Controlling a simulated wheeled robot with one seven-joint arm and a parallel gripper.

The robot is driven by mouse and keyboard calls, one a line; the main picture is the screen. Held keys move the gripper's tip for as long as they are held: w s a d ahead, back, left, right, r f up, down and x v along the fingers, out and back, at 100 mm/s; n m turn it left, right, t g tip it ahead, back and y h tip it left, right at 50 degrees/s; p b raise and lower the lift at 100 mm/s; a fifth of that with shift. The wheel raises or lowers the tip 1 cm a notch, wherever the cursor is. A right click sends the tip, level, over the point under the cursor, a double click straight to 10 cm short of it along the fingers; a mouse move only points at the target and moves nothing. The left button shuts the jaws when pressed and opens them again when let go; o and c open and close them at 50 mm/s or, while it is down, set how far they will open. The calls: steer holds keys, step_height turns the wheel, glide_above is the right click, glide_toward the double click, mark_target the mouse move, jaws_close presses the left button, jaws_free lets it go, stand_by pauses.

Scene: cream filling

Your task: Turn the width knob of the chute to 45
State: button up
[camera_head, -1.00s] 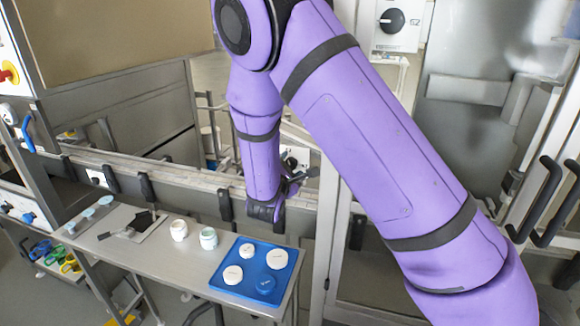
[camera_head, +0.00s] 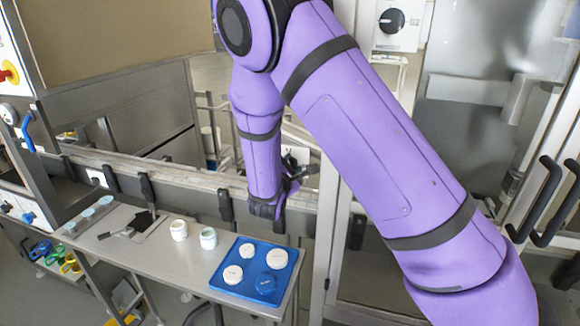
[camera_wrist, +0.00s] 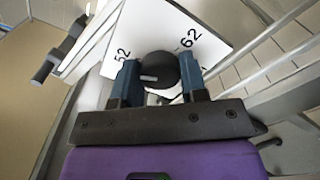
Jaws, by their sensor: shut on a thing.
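A round black knob (camera_wrist: 158,72) with a white pointer line sits on a white dial plate (camera_wrist: 200,22) in the wrist view. The pointer points left in that picture. The numbers 52 and 62 show on the plate; other marks are hidden. My gripper (camera_wrist: 159,66) is shut on the knob, one blue-grey finger on each side. In the head view my gripper (camera_head: 297,180) reaches right, beyond the rail, in front of a small white plate (camera_head: 299,155). It covers the knob there.
A steel table in front of the rail holds a blue tray (camera_head: 240,292) with several round lids, and two small jars (camera_head: 208,238). Another white dial plate with a black knob (camera_head: 392,20) is at the top. A dark handle (camera_wrist: 60,45) and metal bars flank the dial.

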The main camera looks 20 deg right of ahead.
steer(key=shift+n, duration=8.1)
steer(key=shift+f, duration=0.1)
steer(key=o, duration=0.9)
steer(key=shift+a, duration=0.15)
steer(key=v, duration=1)
steer(key=shift+s+a, duration=0.15)
steer(key=shift+s, duration=0.15)
